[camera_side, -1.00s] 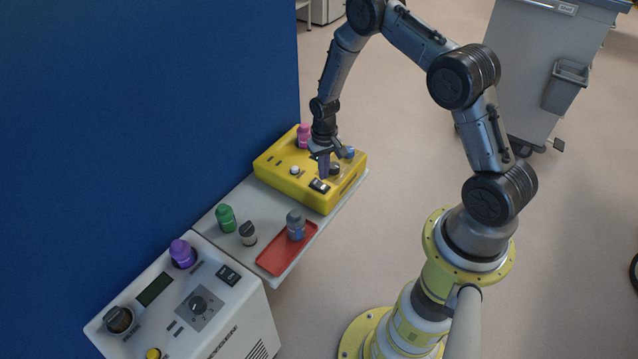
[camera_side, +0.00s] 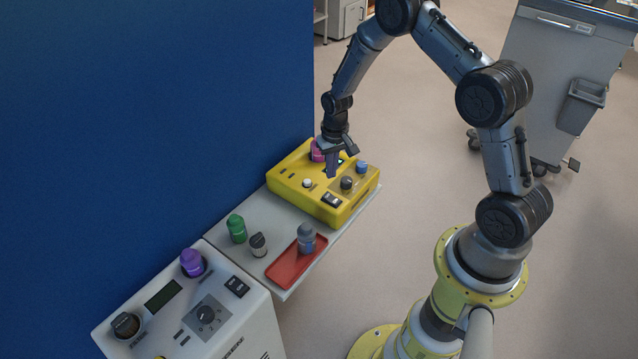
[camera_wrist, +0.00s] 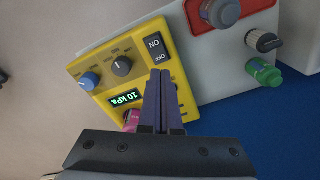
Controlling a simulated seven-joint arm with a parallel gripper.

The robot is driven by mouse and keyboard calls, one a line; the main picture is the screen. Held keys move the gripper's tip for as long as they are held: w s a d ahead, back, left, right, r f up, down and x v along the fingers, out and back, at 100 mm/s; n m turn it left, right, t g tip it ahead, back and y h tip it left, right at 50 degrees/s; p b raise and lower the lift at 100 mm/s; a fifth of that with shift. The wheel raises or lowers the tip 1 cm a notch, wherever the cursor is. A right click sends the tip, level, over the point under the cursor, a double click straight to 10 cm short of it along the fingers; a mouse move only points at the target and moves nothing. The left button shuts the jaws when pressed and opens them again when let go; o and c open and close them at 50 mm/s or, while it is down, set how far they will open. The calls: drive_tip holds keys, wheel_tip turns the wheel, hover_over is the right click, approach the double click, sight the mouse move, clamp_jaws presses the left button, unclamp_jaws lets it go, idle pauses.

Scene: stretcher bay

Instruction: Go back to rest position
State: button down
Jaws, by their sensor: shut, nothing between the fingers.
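My gripper (camera_side: 332,172) is shut and empty, pointing down above the yellow box (camera_side: 352,208). In the wrist view its dark fingers (camera_wrist: 161,76) lie together in front of the yellow box (camera_wrist: 88,68). The box carries a black knob (camera_wrist: 122,66), a blue knob (camera_wrist: 90,81), an ON/OFF rocker switch (camera_wrist: 157,48) and a lit display (camera_wrist: 125,97) reading 10 kPa.
A blue wall (camera_side: 150,110) rises behind.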

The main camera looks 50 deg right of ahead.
drive_tip(key=w+a+r+t, duration=0.2)
drive_tip(key=w+r, duration=0.2)
drive_tip(key=r, duration=0.6)
drive_tip(key=s+a+r+n+t, duration=0.1)
drive_tip(key=s+a+r, duration=0.15)
drive_tip(key=r, duration=0.45)
drive_tip(key=s+a+r+n+t, duration=0.1)
drive_tip(key=s+a+r, duration=0.15)
drive_tip(key=r, duration=0.45)
drive_tip(key=s+a+r+n+t, duration=0.1)
drive_tip(key=s+r, duration=0.2)
drive_tip(key=r, duration=0.4)
drive_tip(key=s+a+r+n+t, duration=0.1)
drive_tip(key=s+a+r, duration=0.15)
drive_tip(key=s, duration=0.45)
drive_tip(key=s+a+r+t, duration=0.1)
drive_tip(key=s+r, duration=0.2)
drive_tip(key=s, duration=0.3)
drive_tip(key=s+f+n+g, duration=0.1)
drive_tip(key=s+f, duration=0.3)
drive_tip(key=s, duration=0.5)
drive_tip(key=shift+a+f+n+g, duration=0.25)
drive_tip(key=shift+f+n+g, duration=0.15)
drive_tip(key=shift+g, duration=0.1)
